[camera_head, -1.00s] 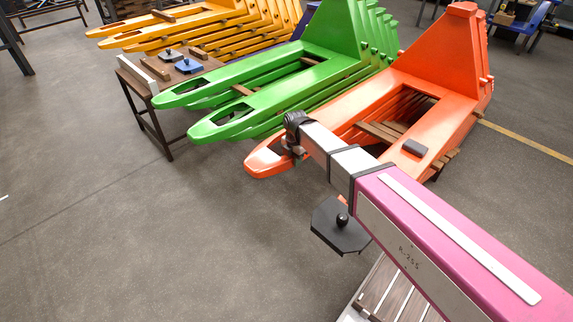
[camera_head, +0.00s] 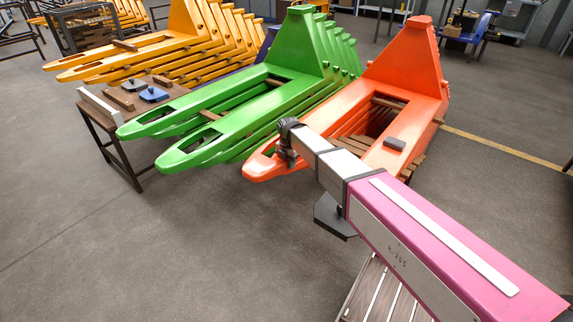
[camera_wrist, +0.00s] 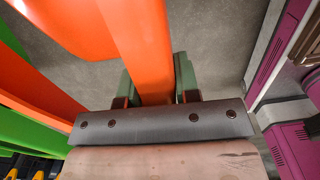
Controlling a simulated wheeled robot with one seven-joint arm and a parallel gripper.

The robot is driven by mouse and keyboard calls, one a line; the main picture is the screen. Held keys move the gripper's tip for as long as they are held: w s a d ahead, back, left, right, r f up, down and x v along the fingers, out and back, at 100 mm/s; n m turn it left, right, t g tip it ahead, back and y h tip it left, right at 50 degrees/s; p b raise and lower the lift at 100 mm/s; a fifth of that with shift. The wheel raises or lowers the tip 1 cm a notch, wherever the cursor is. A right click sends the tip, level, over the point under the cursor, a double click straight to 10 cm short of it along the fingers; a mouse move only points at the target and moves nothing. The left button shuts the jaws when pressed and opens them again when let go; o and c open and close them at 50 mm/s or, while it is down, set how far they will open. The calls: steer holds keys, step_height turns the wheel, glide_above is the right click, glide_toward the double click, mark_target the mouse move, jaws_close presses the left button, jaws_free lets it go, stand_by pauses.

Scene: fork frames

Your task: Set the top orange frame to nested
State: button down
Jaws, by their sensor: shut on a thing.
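The top orange frame (camera_head: 440,82) lies on a stack of orange frames at the right, with its upright end at the back and two long tines toward me. My gripper (camera_head: 287,150) is at its left tine, near the rounded tip. In the wrist view an orange bar (camera_wrist: 150,50) passes between the two grey-green fingers of my gripper (camera_wrist: 158,88), which are shut on it. A lower orange frame (camera_wrist: 45,120) shows at the left there. My wrist and arm hide part of the stack, so I cannot tell how closely the top frame sits on those below.
Wooden slats (camera_head: 408,168) show under the stack. Green frames (camera_head: 228,125) stand close on the left, yellow ones (camera_head: 160,45) beyond. A black plate (camera_head: 330,215) is below my arm. The floor at front left is clear.

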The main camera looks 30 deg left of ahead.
steer(key=shift+w, duration=0.1)
steer(key=c, duration=0.8)
jaws_free()
steer(key=shift+c, duration=0.2)
steer(key=shift+r, duration=0.1)
step_height(320, 180, up, 11)
steer(key=shift+f, duration=0.2)
